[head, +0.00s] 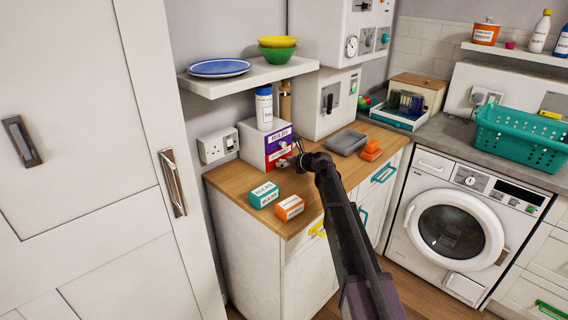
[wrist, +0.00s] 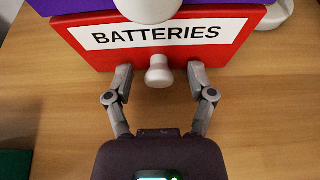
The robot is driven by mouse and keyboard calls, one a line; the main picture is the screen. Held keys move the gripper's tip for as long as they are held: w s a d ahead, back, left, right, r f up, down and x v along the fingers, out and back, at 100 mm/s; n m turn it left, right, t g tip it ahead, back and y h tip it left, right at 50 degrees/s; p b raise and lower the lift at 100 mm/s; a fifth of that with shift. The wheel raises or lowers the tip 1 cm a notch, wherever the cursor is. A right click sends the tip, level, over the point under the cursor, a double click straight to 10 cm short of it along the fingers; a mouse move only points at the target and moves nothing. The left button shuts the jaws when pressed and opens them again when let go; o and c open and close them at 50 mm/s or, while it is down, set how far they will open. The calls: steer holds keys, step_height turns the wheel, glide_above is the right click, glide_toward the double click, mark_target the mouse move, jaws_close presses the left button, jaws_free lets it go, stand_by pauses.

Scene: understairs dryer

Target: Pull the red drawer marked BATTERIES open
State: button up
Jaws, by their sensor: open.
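The red drawer marked BATTERIES (wrist: 220,55) fills the upper part of the wrist view, with a round white knob (wrist: 159,72) low on its front. In the head view the red drawer (head: 279,156) is the lower one in a small white cabinet, under a purple drawer (head: 279,141). My gripper (wrist: 158,78) is open, one finger on each side of the knob, with a gap on both sides. The fingertips are close to the drawer front. In the head view my gripper (head: 299,160) is small and partly hides the drawer's right side.
The cabinet stands on a wooden worktop (head: 232,178). A teal box (head: 264,194) and an orange box (head: 289,207) lie in front of it. A grey tray (head: 347,142) and an orange item (head: 371,150) are to the right. A shelf (head: 247,77) hangs above.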

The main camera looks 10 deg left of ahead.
mark_target(310, 182)
jaws_close()
steer(key=s+d, duration=0.2)
steer(key=d, duration=0.1)
steer(key=s+d, duration=0.5)
steer(key=d, duration=0.2)
steer(key=shift+s, duration=0.35)
jaws_free()
steer(key=shift+w, duration=0.1)
steer(key=shift+a, duration=0.1)
steer(key=shift+r, duration=0.1)
